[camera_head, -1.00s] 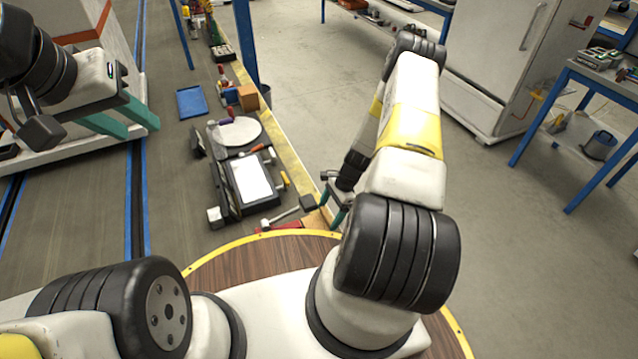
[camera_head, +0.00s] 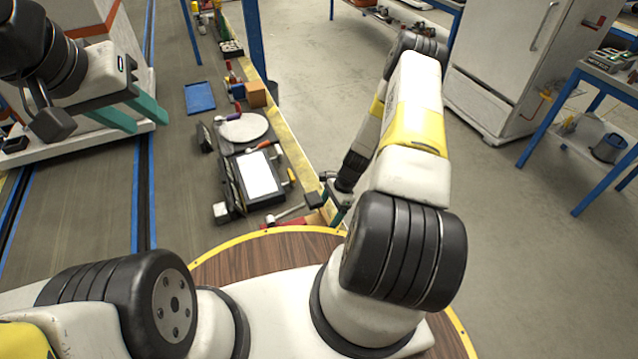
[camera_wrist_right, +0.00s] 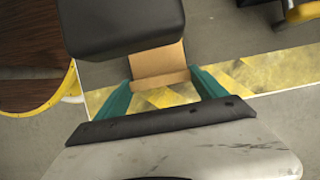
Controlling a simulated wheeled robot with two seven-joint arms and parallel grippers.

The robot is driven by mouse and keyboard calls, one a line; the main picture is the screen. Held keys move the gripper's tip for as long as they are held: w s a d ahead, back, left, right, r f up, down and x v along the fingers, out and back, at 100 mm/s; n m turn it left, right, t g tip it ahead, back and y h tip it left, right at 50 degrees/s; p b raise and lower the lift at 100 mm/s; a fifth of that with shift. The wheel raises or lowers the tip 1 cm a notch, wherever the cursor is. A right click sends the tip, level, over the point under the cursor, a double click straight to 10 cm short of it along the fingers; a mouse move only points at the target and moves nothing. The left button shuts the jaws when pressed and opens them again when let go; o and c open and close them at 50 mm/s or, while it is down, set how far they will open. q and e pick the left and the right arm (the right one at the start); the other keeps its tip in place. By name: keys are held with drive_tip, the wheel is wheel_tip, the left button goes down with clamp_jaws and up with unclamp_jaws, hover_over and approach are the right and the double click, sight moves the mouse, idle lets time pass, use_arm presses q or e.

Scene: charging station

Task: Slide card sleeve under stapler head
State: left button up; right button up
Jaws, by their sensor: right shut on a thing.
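My right gripper (camera_wrist_right: 162,80) has a tan, card-like piece (camera_wrist_right: 158,66) between its teal fingertips, which looks like the card sleeve. A large black block (camera_wrist_right: 122,24) covers its far end in the right wrist view; I cannot tell whether this is the stapler head or whether they touch. In the head view my right gripper (camera_head: 338,205) is small and partly hidden by my arm, beside the bench edge. My left gripper (camera_head: 135,118) is open and empty at upper left. I cannot pick out the stapler surely in the head view.
A blue-framed table (camera_head: 600,80) stands right. Open floor lies between.

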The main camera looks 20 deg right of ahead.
drive_tip(key=shift+s+a+f, duration=0.15)
drive_tip(key=shift+a+f, duration=0.05)
drive_tip(key=shift+a, duration=0.7)
drive_tip(key=shift+s+a+f, duration=0.1)
drive_tip(key=shift+a+f, duration=0.05)
drive_tip(key=shift+a, duration=0.75)
drive_tip(key=o, duration=1.4)
drive_tip(key=shift+v, duration=3.9)
drive_tip(key=w+r+n+t+h, duration=0.1)
drive_tip(key=w+r+n, duration=0.1)
drive_tip(key=r, duration=0.7)
drive_tip(key=w+r+n, duration=0.2)
drive_tip(key=r, duration=0.6)
wheel_tip(320, 180, up, 14)
drive_tip(key=n+t, duration=0.2)
drive_tip(key=n, duration=0.2)
hover_over(315, 224)
drive_tip(key=w+d, duration=0.3)
drive_tip(key=s+a+r+n+t, duration=0.1)
drive_tip(key=s+r+n, duration=0.2)
drive_tip(key=s+r, duration=0.3)
drive_tip(key=s+a+r+n+t+h, duration=0.1)
drive_tip(key=s+a+r+n, duration=0.1)
drive_tip(key=s+r, duration=0.5)
drive_tip(key=s+a+r+n+t, duration=0.1)
drive_tip(key=s+r+n, duration=0.3)
drive_tip(key=s+r, duration=0.3)
drive_tip(key=shift+s+a+r+t, duration=0.2)
drive_tip(key=shift+r+t, duration=0.05)
drive_tip(key=shift+t, duration=0.15)
